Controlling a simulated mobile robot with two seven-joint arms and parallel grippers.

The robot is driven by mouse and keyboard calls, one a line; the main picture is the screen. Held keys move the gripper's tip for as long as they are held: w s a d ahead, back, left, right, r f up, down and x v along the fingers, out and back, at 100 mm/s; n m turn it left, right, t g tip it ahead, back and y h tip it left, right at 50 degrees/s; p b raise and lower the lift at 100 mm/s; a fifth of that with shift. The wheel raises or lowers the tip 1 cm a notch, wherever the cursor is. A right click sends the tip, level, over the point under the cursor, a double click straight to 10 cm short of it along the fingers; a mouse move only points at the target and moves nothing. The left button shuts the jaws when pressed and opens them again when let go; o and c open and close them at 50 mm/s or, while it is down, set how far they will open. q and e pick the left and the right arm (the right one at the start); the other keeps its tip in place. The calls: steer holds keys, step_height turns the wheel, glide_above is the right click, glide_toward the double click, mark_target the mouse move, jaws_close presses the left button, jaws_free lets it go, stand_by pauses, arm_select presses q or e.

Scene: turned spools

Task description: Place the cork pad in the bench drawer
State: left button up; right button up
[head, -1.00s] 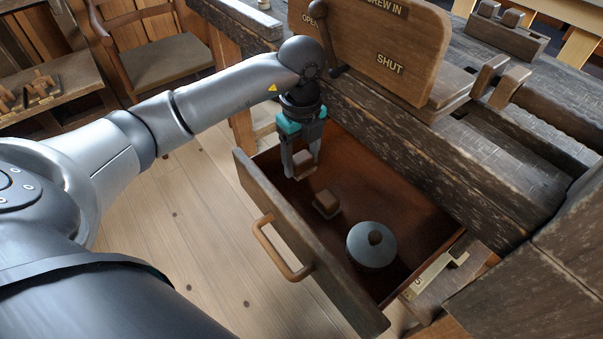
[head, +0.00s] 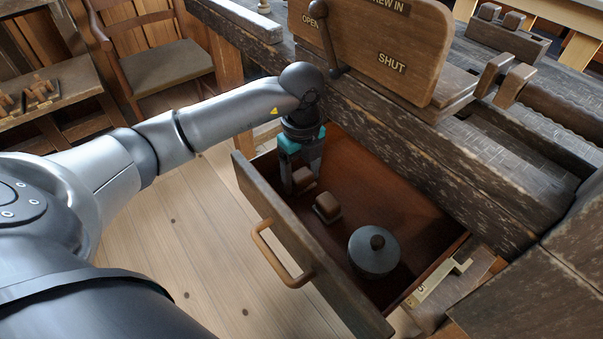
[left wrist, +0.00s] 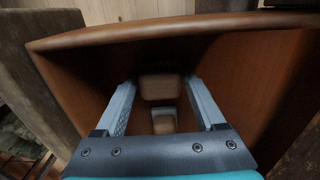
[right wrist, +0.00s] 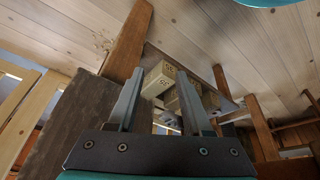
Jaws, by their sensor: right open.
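The bench drawer (head: 385,168) is pulled open, its inside red-brown. My left gripper (head: 303,172) points down into the drawer's far left part. Its jaws are closed against a small brown block, which I take for the cork pad (head: 303,178). In the left wrist view the block (left wrist: 160,86) fills the gap between the fingertips (left wrist: 160,82). I cannot tell whether its underside touches the drawer floor. My right gripper (right wrist: 162,85) is open and empty, away from the drawer; it is not in the head view.
A second brown block (head: 326,207) lies in the drawer close to the held one. A grey round lidded pot (head: 374,252) stands nearer the drawer's right end. The drawer front (head: 290,220) with its handle (head: 277,250) borders the left side. A wooden sign board (head: 370,45) stands above.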

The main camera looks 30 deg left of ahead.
mark_target(302, 173)
arm_select(q)
steer(key=o, duration=0.3)
steer(key=shift+r, duration=0.45)
step_height(302, 173, up, 12)
steer(key=p, duration=0.5)
steer(key=shift+f, duration=0.25)
arm_select(e)
steer(key=s+f+g, duration=0.1)
steer(key=s+f, duration=0.3)
steer(key=f, duration=0.6)
steer(key=shift+d+f+g, duration=0.4)
steer(key=shift+d, duration=0.05)
steer(key=shift+s, duration=0.1)
